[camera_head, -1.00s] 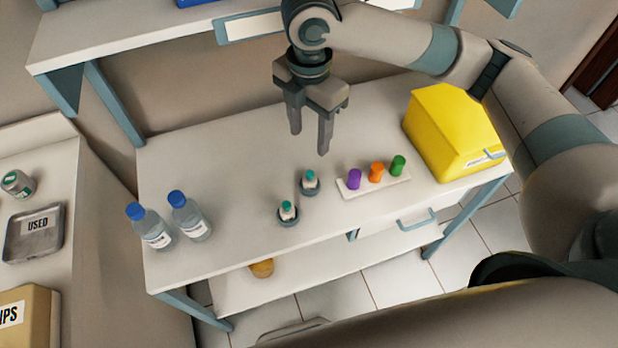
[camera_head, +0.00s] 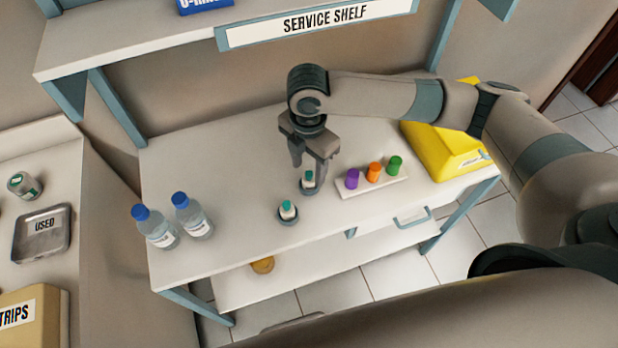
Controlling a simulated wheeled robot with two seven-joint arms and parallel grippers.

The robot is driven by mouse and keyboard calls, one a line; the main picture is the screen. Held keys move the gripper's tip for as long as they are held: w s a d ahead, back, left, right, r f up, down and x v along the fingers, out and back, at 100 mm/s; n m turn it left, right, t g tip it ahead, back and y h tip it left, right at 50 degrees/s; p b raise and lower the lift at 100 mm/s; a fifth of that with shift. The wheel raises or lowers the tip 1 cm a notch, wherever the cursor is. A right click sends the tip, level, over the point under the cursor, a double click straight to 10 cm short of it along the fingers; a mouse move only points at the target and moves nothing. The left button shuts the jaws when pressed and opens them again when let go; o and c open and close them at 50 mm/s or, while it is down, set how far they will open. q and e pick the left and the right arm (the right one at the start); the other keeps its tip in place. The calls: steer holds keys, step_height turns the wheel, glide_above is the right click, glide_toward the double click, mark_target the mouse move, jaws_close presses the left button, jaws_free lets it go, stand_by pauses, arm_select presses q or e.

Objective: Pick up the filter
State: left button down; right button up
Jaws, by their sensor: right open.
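My left gripper is out of view.
A rack (camera_head: 385,184) with purple, orange and green caps stands close right of the gripper. A yellow box (camera_head: 437,152) is farther right. Two blue-capped bottles (camera_head: 155,229) stand left. The service shelf (camera_head: 325,22) hangs behind. The table's left middle is clear.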

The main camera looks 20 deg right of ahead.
mark_target(309, 173)
steer(key=shift+f, duration=0.15)
steer(key=shift+w+d+f+p, duration=0.1)
steer(key=shift+w+f+p, duration=0.1)
steer(key=shift+f+p, duration=0.35)
steer(key=f, duration=0.1)
steer(key=f+p, duration=0.1)
steer(key=f, duration=0.1)
steer(key=shift+w+d, duration=0.1)
steer(key=shift+w, duration=0.1)
steer(key=shift+f, duration=0.5)
steer(key=c, duration=1.1)
